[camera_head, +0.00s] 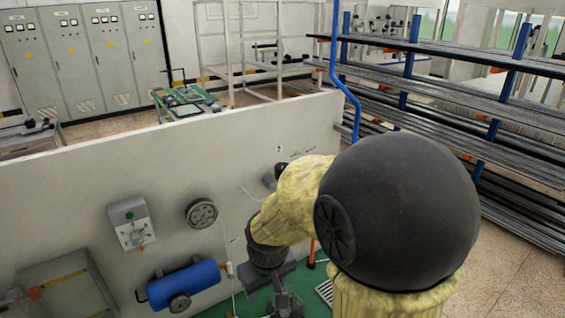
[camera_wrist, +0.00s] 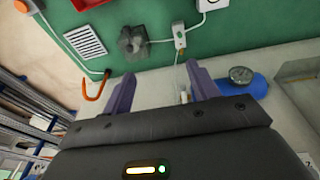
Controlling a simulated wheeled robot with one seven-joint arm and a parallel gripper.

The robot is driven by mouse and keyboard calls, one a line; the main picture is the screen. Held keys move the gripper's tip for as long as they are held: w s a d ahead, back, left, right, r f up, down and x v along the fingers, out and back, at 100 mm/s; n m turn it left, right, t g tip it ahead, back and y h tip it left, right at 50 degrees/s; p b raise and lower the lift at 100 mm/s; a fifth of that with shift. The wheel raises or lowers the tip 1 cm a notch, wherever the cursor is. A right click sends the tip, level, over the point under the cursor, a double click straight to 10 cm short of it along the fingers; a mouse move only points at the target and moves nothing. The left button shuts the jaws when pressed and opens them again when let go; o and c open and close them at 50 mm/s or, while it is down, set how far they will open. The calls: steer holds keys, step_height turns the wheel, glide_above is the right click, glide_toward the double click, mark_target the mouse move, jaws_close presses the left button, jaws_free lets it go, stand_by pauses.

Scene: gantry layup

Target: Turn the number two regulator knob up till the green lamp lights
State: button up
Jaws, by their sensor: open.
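My gripper (camera_wrist: 161,70) is open in the wrist view, its two fingers spread with nothing between them. Part of it shows low in the head view (camera_head: 283,300), below my arm. In the wrist view a dark grey fitting (camera_wrist: 132,40) is past the fingertips, against green. I cannot make out which part is the number two regulator knob, and no number is readable.
A blue cylinder (camera_head: 195,283) is on the wall below the gauge; a blue cylinder also shows right of the fingers (camera_wrist: 254,88). An orange hook (camera_wrist: 97,86) is left of them. My arm hides the wall's right part. Racks of bars (camera_head: 460,95) stand behind.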

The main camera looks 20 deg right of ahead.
steer(key=w+d+r+n+g+p, duration=0.15)
steer(key=w+r+n+p, duration=0.55)
steer(key=w+r, duration=1.1)
steer(key=w+d+r+n+p, duration=0.1)
steer(key=d+r+p, duration=0.1)
steer(key=d+r, duration=0.3)
steer(key=w+d+r+n+p, duration=0.1)
steer(key=d+r, duration=0.4)
steer(key=r, duration=0.6)
steer(key=shift+d+r+g+p, duration=0.15)
steer(key=shift+d+g+p, duration=0.2)
steer(key=shift+p, duration=0.55)
